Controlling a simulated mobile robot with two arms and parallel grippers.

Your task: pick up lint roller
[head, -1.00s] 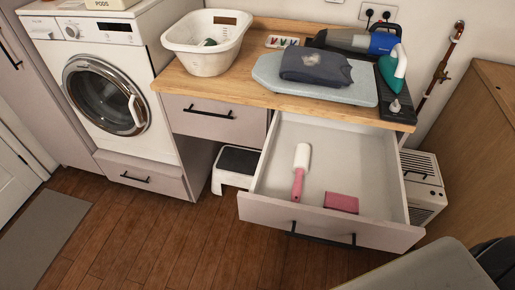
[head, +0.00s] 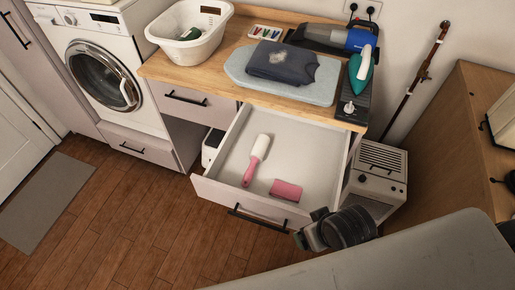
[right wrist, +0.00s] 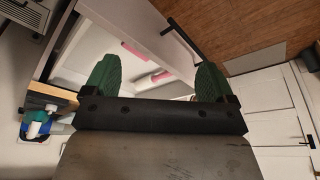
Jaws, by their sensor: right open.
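The lint roller (head: 257,158), with a white roll and a pink handle, lies in the open drawer (head: 303,160), its handle towards the drawer front. In the right wrist view, the lint roller (right wrist: 160,77) shows beyond and between the fingers, partly hidden. My right gripper (head: 309,226) is just outside the drawer's front right corner, apart from the lint roller. In its wrist view, the right gripper (right wrist: 157,77) has its green-padded fingers wide apart with nothing held. My left gripper is not in view.
A pink block (head: 286,190) lies right of the lint roller in the drawer. The worktop (head: 212,73) above holds a laundry basket, ironing board with folded cloth, and iron. A white appliance (head: 376,180) stands right of the drawer.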

